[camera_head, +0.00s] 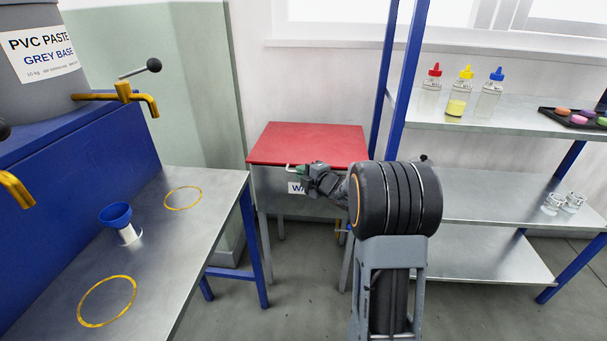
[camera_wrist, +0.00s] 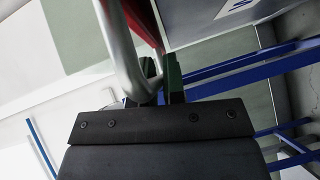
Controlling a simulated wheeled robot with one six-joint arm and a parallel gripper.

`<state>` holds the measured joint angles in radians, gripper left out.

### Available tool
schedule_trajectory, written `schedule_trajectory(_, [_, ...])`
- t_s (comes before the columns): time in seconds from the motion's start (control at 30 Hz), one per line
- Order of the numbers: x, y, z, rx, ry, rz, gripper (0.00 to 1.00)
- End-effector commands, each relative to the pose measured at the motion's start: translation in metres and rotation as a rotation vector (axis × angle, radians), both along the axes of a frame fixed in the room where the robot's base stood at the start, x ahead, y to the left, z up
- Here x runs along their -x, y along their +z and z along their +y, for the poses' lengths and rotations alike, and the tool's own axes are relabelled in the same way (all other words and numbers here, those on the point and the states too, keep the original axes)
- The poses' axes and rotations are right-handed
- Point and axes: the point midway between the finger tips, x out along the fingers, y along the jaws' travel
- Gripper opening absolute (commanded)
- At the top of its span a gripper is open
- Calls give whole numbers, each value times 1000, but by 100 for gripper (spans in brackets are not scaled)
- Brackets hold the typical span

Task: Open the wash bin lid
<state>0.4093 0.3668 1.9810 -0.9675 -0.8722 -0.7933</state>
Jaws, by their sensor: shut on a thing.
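The wash bin (camera_head: 270,184) is a grey metal box on legs behind the tables, with a label that starts "WA", partly hidden by my arm. Its red lid (camera_head: 308,143) appears to lie flat on top. My gripper (camera_head: 300,172) is at the lid's front edge, shut on the lid's handle. In the wrist view, the silver curved handle (camera_wrist: 124,55) runs down to the green-tipped fingers of my gripper (camera_wrist: 160,80). A strip of the red lid (camera_wrist: 143,20) shows behind it.
A steel worktable (camera_head: 160,240) with a blue funnel (camera_head: 116,215) stands at left. A blue-posted shelf (camera_head: 480,205) with colour-capped bottles (camera_head: 458,95) stands close at the bin's right. The wall is behind the bin. Floor between table and shelf is clear.

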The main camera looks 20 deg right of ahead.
Motion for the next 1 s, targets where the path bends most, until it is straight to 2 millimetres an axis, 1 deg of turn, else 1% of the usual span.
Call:
schedule_trajectory(0.03, [-1,18,-1,5,0,-7,0])
schedule_trajectory(0.13, [-2,38,-2,4,0,-7,0])
schedule_trajectory(0.2, [-3,44,-2,3,0,-6,0])
schedule_trajectory(0.47, [-3,41,-2,3,0,-5,0])
schedule_trajectory(0.5, [-3,41,-2,3,0,-5,13])
schedule_trajectory(0.73, [-3,41,-2,3,0,-5,35])
schedule_trajectory(1.0, [-2,42,-2,3,1,-5,36])
